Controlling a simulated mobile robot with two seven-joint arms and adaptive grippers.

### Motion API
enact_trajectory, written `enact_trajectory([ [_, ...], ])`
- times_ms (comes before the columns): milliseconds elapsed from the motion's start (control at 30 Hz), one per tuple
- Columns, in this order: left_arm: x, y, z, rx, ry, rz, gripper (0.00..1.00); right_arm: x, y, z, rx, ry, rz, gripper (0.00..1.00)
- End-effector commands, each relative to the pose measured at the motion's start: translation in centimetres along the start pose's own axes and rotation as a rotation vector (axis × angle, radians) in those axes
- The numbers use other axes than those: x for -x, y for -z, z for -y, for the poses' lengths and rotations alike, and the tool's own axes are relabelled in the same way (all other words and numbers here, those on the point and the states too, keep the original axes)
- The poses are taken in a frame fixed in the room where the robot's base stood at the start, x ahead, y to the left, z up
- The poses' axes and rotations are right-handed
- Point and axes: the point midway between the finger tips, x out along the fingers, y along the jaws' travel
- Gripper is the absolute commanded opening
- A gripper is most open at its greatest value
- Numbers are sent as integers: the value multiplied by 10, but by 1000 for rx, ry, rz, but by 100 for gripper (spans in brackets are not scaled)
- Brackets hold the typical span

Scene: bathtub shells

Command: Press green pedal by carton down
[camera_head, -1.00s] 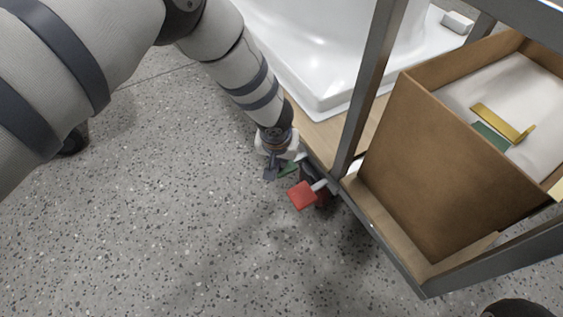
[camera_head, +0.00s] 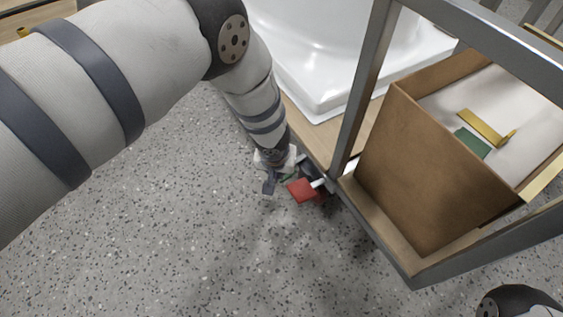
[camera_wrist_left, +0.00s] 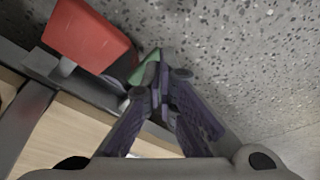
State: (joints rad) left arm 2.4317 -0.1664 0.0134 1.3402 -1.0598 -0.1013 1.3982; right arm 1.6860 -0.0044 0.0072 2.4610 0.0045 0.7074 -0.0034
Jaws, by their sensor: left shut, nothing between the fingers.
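The green pedal (camera_head: 288,178) is a small plate low at the corner of the metal-framed cart, mostly hidden by my left gripper (camera_head: 272,184). Beside it the red pedal (camera_head: 302,190) sticks out on a short light lever. The carton (camera_head: 425,165) stands on the cart above and to the right. In the left wrist view, my left gripper (camera_wrist_left: 161,62) is shut and empty. Its fingertips are at the edge of the green pedal (camera_wrist_left: 143,68), overlapping it; I cannot tell if they press on it. The red pedal (camera_wrist_left: 88,36) is left of the fingertips. My right gripper is not in view.
The cart's metal frame (camera_head: 361,95) and wooden shelf (camera_head: 378,216) are close to the right of my left gripper. A white tub (camera_head: 335,50) stands behind. The carton holds a yellow piece and a green piece. The speckled floor (camera_head: 180,240) is open to the left.

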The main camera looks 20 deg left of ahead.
Motion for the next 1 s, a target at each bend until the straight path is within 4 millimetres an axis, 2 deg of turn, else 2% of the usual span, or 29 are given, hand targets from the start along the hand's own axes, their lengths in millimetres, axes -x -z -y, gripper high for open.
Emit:
enact_trajectory([
  [300, 72, 2, 0, 2, 1, -4, 0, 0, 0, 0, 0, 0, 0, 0],
  [500, 105, 1, 1, 3, 1, -2, 0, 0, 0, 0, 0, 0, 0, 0],
  [667, 114, 0, 0, 1, 1, -1, 0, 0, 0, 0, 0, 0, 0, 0],
  [1000, 114, 0, 0, 1, 1, 0, 0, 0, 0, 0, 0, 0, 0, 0],
])
